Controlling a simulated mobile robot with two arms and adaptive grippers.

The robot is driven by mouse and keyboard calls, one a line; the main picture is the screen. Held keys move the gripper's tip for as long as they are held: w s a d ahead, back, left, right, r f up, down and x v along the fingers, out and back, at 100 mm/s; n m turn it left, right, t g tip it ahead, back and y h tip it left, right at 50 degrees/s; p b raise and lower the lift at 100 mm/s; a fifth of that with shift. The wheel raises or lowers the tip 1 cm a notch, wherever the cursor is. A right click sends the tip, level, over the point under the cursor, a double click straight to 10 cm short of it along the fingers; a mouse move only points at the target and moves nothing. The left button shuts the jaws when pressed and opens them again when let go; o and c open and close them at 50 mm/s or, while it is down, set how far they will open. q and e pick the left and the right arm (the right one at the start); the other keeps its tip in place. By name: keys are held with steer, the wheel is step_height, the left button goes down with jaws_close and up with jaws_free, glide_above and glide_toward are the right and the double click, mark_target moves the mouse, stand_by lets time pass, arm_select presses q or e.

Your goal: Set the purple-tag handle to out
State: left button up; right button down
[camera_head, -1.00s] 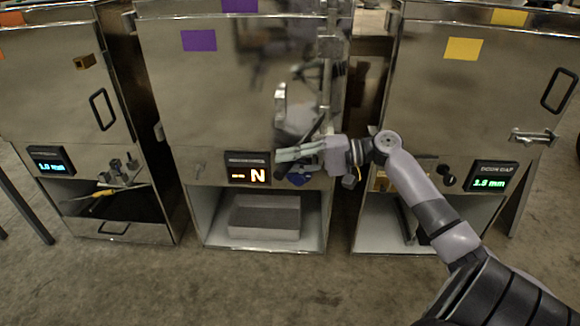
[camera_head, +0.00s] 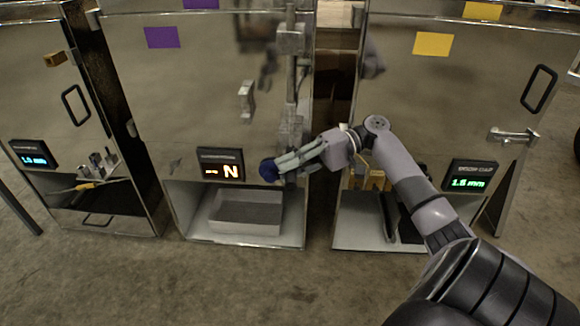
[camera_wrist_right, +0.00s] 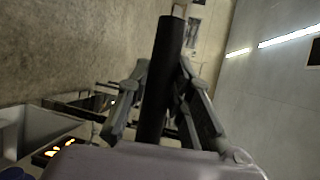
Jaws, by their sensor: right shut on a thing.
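The middle aluminium trailer door carries a purple tag (camera_head: 162,37). My right gripper (camera_head: 284,164) is in front of this door, low near its right edge. In the right wrist view my right gripper's fingers (camera_wrist_right: 163,100) are shut around a black cylindrical handle grip (camera_wrist_right: 165,75) with a metal end. In the head view the gripper mostly hides that handle. A dark blue round thing (camera_head: 268,170) shows at the fingertips; I cannot tell what it is. My left gripper is not in view.
The yellow-tag trailer (camera_head: 420,90) stands to the right.

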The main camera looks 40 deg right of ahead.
steer(key=shift+f, duration=0.1)
stand_by(0.3)
steer(key=c, duration=1.4)
jaws_free()
steer(key=shift+d, duration=0.1)
steer(key=shift+s+d, duration=0.1)
steer(key=v, duration=1.1)
steer(key=shift+s+d, duration=0.1)
steer(key=shift+d, duration=0.25)
